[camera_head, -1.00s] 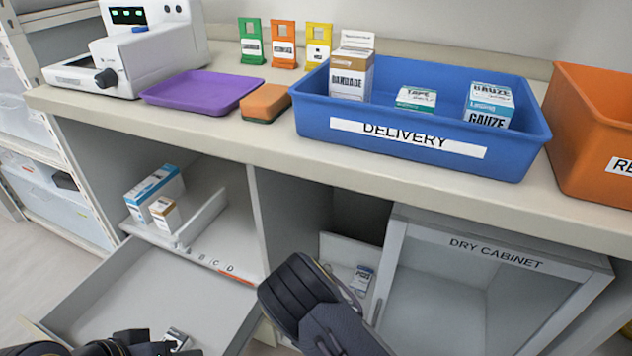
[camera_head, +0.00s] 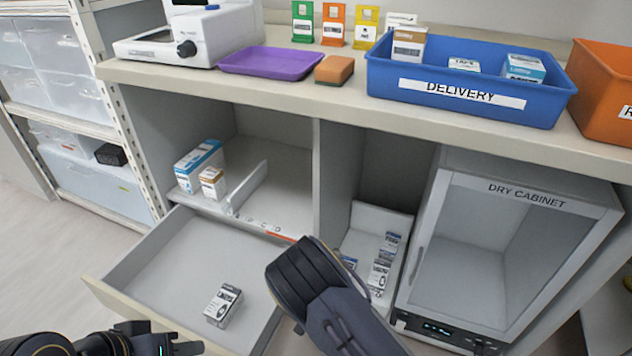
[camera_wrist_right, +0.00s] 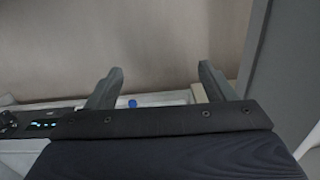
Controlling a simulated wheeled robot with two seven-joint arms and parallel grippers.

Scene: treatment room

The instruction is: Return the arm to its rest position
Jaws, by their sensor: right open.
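My right arm (camera_head: 335,310) comes in from the bottom centre of the head view. It hides its own gripper there. The right wrist view shows the right gripper (camera_wrist_right: 160,87) with its two fingers apart and nothing between them. A pale wall-like surface lies behind the fingers, and a small blue spot shows low between them. My left gripper (camera_head: 165,341) is at the bottom left of the head view, near the front of the open drawer (camera_head: 180,260). The gap between its fingers is not clear.
A small box (camera_head: 223,305) lies in the drawer. The dry cabinet (camera_head: 510,255) stands right of my right arm, beside a bin (camera_head: 382,222) of small packs. On the counter are a blue delivery bin (camera_head: 470,95), a purple tray (camera_head: 270,63), a sponge (camera_head: 334,70) and an orange bin (camera_head: 603,90).

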